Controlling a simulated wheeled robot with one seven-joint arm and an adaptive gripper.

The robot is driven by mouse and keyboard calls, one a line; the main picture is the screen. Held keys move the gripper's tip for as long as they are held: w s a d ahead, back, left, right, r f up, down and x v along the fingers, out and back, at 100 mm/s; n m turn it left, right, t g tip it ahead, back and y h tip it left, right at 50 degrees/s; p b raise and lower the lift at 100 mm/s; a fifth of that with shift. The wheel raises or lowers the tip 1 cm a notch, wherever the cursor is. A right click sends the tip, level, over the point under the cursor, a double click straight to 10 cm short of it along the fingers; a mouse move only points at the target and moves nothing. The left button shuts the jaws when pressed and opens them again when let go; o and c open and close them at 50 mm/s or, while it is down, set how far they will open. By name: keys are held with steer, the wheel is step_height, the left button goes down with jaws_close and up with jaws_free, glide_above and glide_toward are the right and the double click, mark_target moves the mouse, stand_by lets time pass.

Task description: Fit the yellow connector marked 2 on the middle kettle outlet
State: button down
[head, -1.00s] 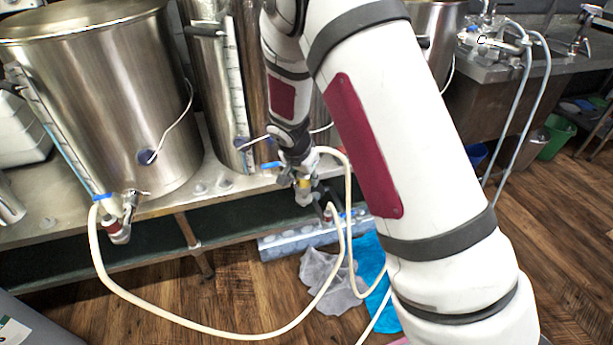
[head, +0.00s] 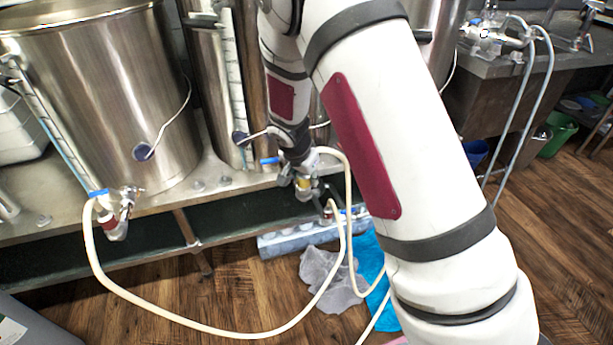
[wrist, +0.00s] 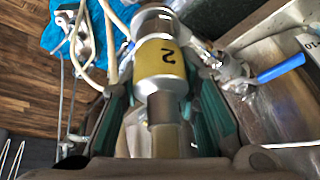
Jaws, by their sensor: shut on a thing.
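My gripper (wrist: 170,105) is shut on the silver connector with the yellow band marked 2 (wrist: 160,57); teal finger pads lie on both sides of it. In the head view the yellow band (head: 303,184) shows small at the end of my arm, below the front of the middle kettle (head: 247,90). The middle kettle's outlet valve (wrist: 232,74), with a blue lever (wrist: 280,68), is just right of the connector in the wrist view. The lever also shows in the head view (head: 269,161). Whether connector and outlet touch is unclear; my arm hides part of them.
The left kettle (head: 100,100) has its own valve with a red-banded fitting (head: 113,226). A cream hose (head: 200,327) loops across the front to the area by my gripper. The metal bench (head: 160,208) edge is close. A grey cloth (head: 330,280) lies on the floor.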

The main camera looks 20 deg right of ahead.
steer(key=shift+f+b, duration=0.3)
steer(key=shift+f, duration=0.05)
steer(key=c, duration=1.1)
jaws_free()
steer(key=shift+r, duration=0.1)
